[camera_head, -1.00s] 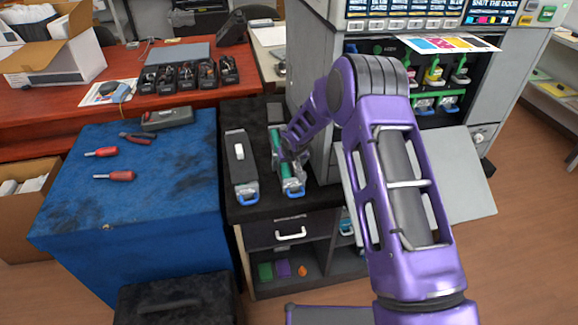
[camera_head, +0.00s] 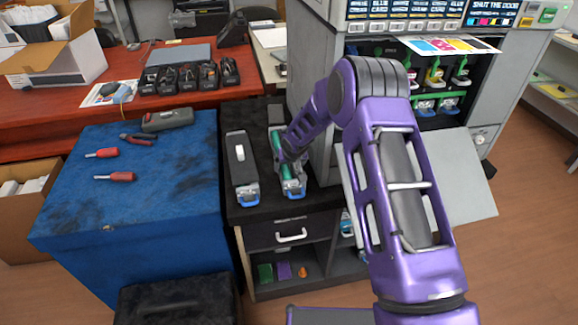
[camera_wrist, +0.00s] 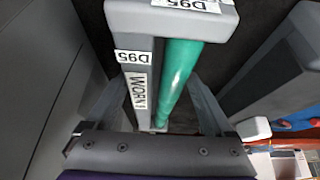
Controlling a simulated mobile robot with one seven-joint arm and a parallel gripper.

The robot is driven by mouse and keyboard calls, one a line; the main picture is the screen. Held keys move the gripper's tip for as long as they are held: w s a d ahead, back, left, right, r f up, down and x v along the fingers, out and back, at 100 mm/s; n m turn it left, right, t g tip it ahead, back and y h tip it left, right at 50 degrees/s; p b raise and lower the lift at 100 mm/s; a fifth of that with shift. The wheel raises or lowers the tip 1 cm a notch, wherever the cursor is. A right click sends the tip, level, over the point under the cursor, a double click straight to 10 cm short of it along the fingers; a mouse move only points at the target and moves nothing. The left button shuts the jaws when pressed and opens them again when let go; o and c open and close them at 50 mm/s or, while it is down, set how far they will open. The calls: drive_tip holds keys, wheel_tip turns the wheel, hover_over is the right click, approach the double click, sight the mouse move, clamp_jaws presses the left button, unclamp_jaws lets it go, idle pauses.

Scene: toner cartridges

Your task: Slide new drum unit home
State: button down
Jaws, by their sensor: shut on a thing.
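A drum unit (camera_head: 294,187) with a green roller, grey frame and blue handle lies on the black cabinet top. In the wrist view the same unit (camera_wrist: 138,60) carries labels reading "D95" and "WORN 1". My gripper (camera_wrist: 155,103) has a finger on each side of it and is shut on it. In the head view my gripper (camera_head: 286,157) is over the unit's middle and partly hides it. Another drum unit (camera_head: 242,170), grey and black with a blue handle, lies to the left. The printer (camera_head: 520,80) is open, with coloured cartridges (camera_head: 435,75) inside.
The printer's lowered door (camera_head: 462,180) juts out at right. A blue bench (camera_head: 150,215) at left holds screwdrivers (camera_head: 115,177) and pliers (camera_head: 137,139). A red desk (camera_head: 60,95) with several black units stands behind. A black case (camera_head: 175,300) is in front.

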drive_tip(key=shift+w+r, duration=0.1)
drive_tip(key=shift+r, duration=0.05)
drive_tip(key=shift+r+p, duration=1.65)
drive_tip(key=shift+r, duration=1.85)
drive_tip(key=shift+f, duration=0.1)
